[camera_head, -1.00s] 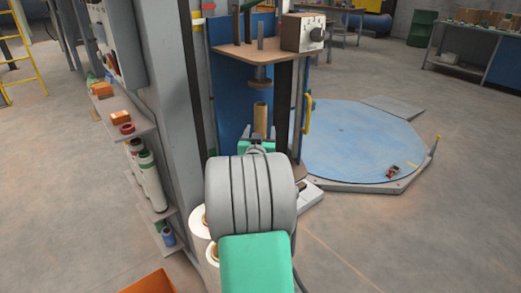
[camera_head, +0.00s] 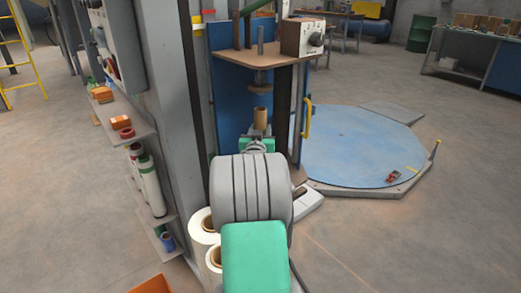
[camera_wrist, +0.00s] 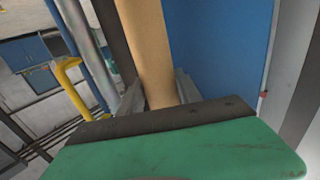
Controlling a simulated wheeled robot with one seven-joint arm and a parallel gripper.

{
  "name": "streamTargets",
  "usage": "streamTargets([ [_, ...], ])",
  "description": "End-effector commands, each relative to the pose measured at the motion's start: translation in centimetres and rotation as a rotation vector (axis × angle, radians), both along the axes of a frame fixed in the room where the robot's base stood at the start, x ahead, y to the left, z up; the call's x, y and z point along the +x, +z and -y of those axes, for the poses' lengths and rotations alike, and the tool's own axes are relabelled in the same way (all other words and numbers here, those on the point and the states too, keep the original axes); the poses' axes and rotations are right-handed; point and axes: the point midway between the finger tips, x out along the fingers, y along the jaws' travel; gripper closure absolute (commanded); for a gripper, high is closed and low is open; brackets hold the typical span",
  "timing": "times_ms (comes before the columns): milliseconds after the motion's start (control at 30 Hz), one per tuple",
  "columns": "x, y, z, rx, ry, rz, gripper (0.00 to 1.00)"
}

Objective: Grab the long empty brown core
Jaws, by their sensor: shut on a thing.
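The long empty brown core (camera_head: 260,115) stands upright in the blue-backed machine, below its spindle disc. In the wrist view the core (camera_wrist: 149,48) runs up and out of the top of the picture. My gripper (camera_head: 259,131) is shut on the core low on its visible length. In the wrist view, the grey fingers of my gripper (camera_wrist: 160,95) lie one on each side of the core. The core's lower end is hidden behind my gripper and arm.
The spindle disc (camera_head: 260,88) hangs just above the core. A grey column (camera_head: 165,130) and a shelf of spools (camera_head: 123,133) stand close on the left. White rolls (camera_head: 202,228) stand beside my arm. A yellow handle (camera_head: 306,119) is at right; a flat blue turntable (camera_head: 360,145) lies beyond.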

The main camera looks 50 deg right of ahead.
Motion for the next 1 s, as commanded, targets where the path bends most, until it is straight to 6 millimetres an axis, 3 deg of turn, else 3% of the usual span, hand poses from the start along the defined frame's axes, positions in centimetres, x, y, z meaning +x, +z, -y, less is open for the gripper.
streamTargets([
  [300, 0.0, 0.0, 0.0, 0.0, 0.0, 0.0, 1.0],
  [833, 0.0, 0.1, 0.0, -0.001, 0.0, 0.001, 1.0],
  [1000, 0.0, 1.1, 0.0, -0.003, 0.0, 0.002, 1.0],
])
